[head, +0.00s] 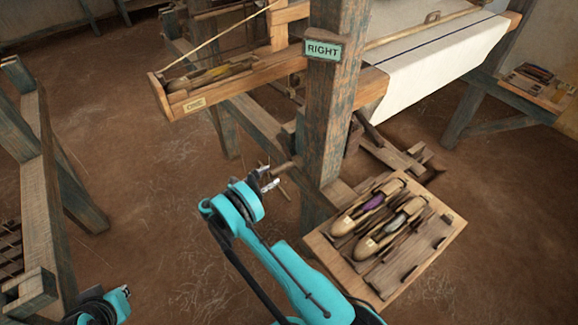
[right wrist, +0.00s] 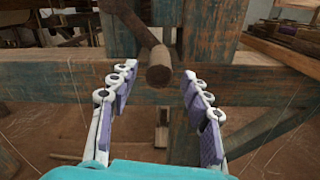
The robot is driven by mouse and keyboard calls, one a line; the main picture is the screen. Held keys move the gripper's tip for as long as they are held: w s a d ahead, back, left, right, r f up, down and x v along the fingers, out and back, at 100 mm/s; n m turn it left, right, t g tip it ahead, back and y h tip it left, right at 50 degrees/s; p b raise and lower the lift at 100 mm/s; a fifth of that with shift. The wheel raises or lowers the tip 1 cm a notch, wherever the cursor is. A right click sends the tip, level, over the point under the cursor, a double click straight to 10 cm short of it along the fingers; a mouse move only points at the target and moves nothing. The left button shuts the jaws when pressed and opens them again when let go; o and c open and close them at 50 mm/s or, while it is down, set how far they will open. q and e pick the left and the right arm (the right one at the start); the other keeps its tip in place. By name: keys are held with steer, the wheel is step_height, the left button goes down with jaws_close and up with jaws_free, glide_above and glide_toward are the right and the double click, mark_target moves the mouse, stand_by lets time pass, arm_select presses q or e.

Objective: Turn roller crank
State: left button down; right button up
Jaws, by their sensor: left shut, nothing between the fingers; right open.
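The roller crank's wooden handle (right wrist: 159,68) shows in the right wrist view, its round end facing me, on a wooden arm (right wrist: 128,22) slanting up to the left. In the head view the handle (head: 284,169) is beside the loom post. My right gripper (head: 268,180) is open at the handle's end. In the right wrist view its fingers (right wrist: 156,98) stand to either side below the handle's end; I cannot tell whether they touch it. My left gripper (head: 124,292) is shut and empty at the lower left, its fingers barely visible.
A loom post (head: 335,110) with a RIGHT sign (head: 322,50) stands close to my right gripper. A wooden tray (head: 432,262) with two shuttles lies right of my right arm. White cloth (head: 430,65) hangs behind. Open earth floor (head: 150,210) lies to the left.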

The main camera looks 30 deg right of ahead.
mark_target(284, 168)
steer(key=d, duration=0.7)
steer(key=shift+w+d, duration=0.35)
steer(key=shift+r, duration=0.1)
jaws_close()
